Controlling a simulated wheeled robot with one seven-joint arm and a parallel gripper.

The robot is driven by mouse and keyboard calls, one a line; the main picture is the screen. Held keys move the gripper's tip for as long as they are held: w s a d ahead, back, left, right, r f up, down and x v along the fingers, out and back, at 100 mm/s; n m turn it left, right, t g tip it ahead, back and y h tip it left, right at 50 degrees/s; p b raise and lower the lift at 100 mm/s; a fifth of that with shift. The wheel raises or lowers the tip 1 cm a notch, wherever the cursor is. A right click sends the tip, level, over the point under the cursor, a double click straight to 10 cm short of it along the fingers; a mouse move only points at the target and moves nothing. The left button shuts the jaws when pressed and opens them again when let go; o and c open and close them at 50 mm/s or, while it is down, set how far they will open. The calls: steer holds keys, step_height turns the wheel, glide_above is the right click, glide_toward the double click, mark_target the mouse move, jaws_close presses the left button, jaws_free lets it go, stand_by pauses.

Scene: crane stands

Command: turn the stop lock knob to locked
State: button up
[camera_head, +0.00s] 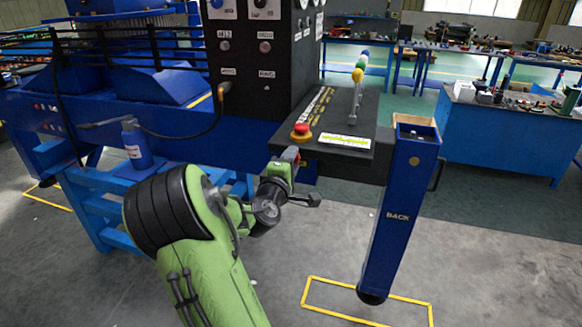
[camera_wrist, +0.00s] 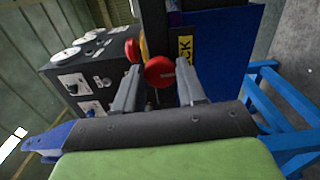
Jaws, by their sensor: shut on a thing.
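The stop lock knob appears in the wrist view as a round red knob (camera_wrist: 159,70) on the console's front face, beside a yellow label (camera_wrist: 186,48) that ends in "CK". My gripper (camera_wrist: 157,73) has one finger on each side of the knob and is shut on it. In the head view my gripper (camera_head: 290,156) is at the console's front edge, just below the red emergency button, and largely hides the knob. I cannot tell which way the knob is turned.
The red emergency button (camera_head: 301,132) stands on the console top (camera_head: 350,105), close above my gripper; a row of levers with coloured balls (camera_head: 358,75) is behind it. A blue post marked "BACK" (camera_head: 394,215) stands to the right. A blue bottle (camera_head: 136,143) stands at left.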

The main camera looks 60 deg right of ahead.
steer(key=shift+m, duration=0.3)
stand_by(0.4)
steer(key=o, duration=1)
steer(key=a+b, duration=0.2)
steer(key=a, duration=0.3)
steer(key=s+a+b, duration=0.1)
steer(key=a+b, duration=0.2)
steer(key=a, duration=0.2)
steer(key=s+a+b, duration=0.1)
steer(key=a+b, duration=0.1)
steer(key=a, duration=0.3)
steer(key=shift+s+a+b, duration=0.25)
steer(key=shift+a+b, duration=0.05)
steer(key=shift+b, duration=0.1)
